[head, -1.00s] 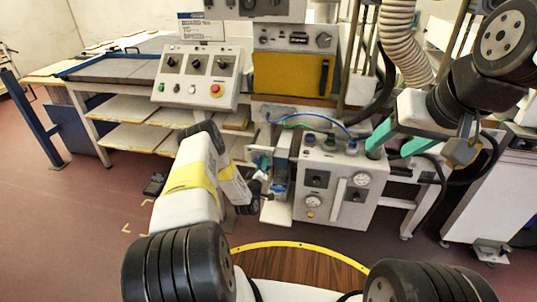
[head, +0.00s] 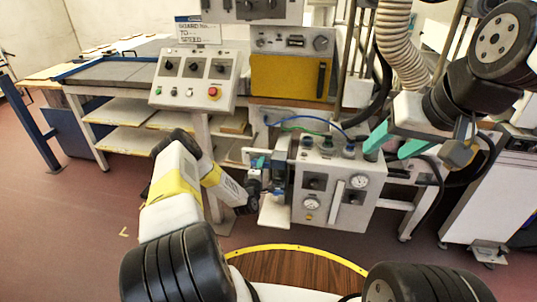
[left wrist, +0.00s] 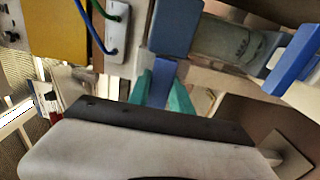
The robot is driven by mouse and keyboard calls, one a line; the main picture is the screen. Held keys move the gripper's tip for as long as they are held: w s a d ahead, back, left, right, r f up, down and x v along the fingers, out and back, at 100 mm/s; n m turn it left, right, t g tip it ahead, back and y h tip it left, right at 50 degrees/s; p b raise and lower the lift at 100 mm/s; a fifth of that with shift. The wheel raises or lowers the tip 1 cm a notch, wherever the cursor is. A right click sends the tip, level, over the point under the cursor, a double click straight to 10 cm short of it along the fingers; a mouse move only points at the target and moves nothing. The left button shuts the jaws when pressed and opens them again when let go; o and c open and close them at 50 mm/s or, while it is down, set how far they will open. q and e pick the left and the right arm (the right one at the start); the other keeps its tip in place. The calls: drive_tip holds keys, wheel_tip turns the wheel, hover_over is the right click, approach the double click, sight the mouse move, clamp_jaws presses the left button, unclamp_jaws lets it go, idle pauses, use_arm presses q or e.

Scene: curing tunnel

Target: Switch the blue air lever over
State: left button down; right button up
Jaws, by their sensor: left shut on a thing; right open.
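The blue air lever (left wrist: 161,82) shows in the left wrist view as a narrow blue piece below a blue block (left wrist: 176,27). My left gripper (left wrist: 162,90) has its teal fingers on either side of it and is shut on it. In the head view my left gripper (head: 258,163) is at the left side of the grey air panel (head: 335,185), where the wrist and fingers hide most of the lever. My right gripper (head: 390,145) is open and empty, with teal fingers in front of the panel's upper right corner.
A clear bowl (left wrist: 225,40) sits beside the blue block in the left wrist view. Blue and green hoses (head: 305,121) run above the panel, with gauges (head: 359,182) on its face. A sloped control box (head: 195,78) stands at left. The floor at left is mostly clear.

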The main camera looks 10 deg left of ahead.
use_arm(q)
drive_tip(key=shift+d, duration=0.1)
idle(0.3)
drive_tip(key=c, duration=1.2)
unclamp_jaws()
drive_tip(key=shift+o, duration=0.2)
drive_tip(key=s, duration=0.8)
drive_tip(key=shift+a, duration=0.2)
